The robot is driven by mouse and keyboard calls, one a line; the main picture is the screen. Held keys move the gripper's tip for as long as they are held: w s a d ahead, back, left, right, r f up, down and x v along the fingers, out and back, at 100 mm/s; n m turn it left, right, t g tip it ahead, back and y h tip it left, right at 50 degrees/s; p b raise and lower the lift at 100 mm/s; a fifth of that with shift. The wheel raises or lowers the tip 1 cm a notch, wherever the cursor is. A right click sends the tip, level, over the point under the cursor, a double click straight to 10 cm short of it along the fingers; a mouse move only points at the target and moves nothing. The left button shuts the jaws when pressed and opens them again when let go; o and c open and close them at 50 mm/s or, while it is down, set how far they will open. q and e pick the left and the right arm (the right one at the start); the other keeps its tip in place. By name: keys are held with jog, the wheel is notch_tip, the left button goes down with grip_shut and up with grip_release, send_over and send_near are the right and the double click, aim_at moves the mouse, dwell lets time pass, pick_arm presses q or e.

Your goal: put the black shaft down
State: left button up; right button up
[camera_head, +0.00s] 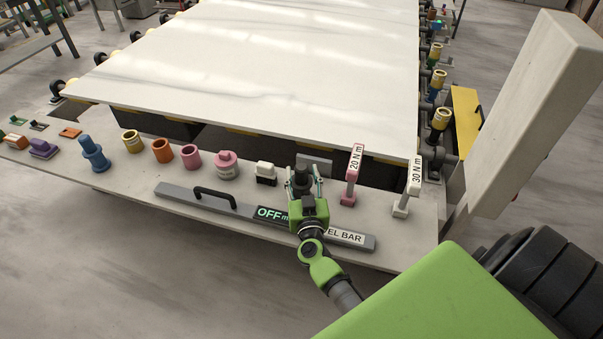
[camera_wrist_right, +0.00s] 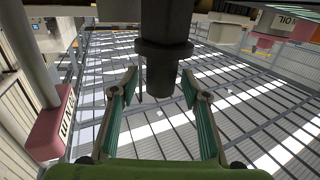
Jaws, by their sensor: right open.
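The black shaft (camera_head: 302,175) stands upright at the front shelf, near the shelf's back edge. In the right wrist view the black shaft (camera_wrist_right: 165,65) shows as a dark stepped cylinder, wider at its collar. My right gripper (camera_head: 303,184) is around the shaft in the head view, with one finger on each side. In the right wrist view the fingers of my right gripper (camera_wrist_right: 160,90) are spread, with visible gaps between them and the shaft. The shaft's lower end is hidden behind the gripper in the head view. My left gripper is not in view.
A level bar (camera_head: 180,195) with a black handle lies in front, partly under my right arm. Pink and white 20 N m (camera_head: 352,175) and 30 N m (camera_head: 408,190) tools stand to the right. Several coloured rings and blocks stand left. A white slab (camera_head: 260,70) lies behind.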

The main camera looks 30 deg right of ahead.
jog(key=v, duration=1.1)
jog(key=shift+s+a+r+b, duration=0.15)
jog(key=shift+s+b, duration=0.1)
jog(key=shift+b, duration=0.05)
